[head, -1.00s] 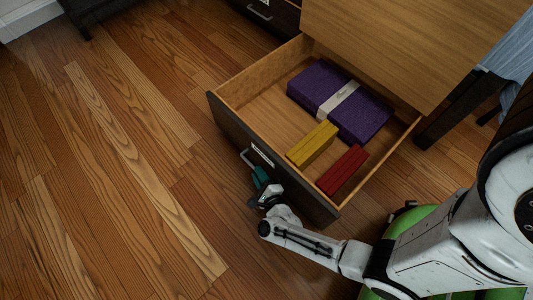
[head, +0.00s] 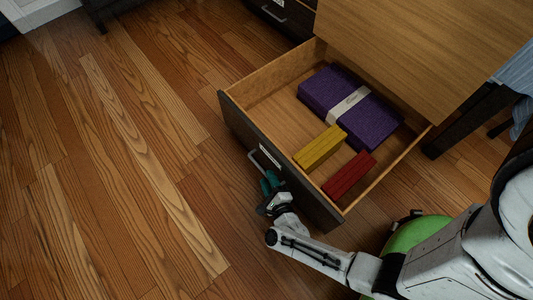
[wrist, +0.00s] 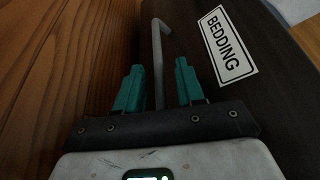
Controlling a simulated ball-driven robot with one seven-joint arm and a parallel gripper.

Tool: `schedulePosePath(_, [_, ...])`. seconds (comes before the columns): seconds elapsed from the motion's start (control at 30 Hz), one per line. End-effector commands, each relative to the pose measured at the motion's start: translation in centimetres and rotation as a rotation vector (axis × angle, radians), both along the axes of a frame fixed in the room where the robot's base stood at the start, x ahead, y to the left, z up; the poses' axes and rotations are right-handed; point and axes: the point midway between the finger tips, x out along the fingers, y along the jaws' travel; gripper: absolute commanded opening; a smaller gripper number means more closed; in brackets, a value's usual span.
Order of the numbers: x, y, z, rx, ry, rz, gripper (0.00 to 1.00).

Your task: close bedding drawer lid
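The bedding drawer (head: 278,165) is pulled out of the wooden cabinet (head: 420,50), its dark front facing lower left. A BEDDING label (wrist: 228,45) is on that front in the wrist view. The drawer's metal handle (head: 262,160) also shows in the wrist view (wrist: 157,50), running between my fingers. My gripper (head: 270,182) is at the drawer front by the handle. In the wrist view, its teal fingers (wrist: 159,82) are apart, one on each side of the bar, with gaps showing. Whether either finger touches the bar is not clear.
Inside the drawer lie a purple folded cloth (head: 350,105) with a pale band, a yellow block (head: 320,147) and a red block (head: 349,175). A dark table leg (head: 462,130) stands right of the drawer. The wood floor (head: 110,180) to the left is clear.

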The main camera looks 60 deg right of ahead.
Motion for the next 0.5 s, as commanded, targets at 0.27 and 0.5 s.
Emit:
schedulePosePath(0.27, [-4.5,3.1,1.3,0.001,0.002,0.002,0.38])
schedulePosePath(0.5, [-6.5,4.4,1.7,0.001,0.001,0.000,0.38])
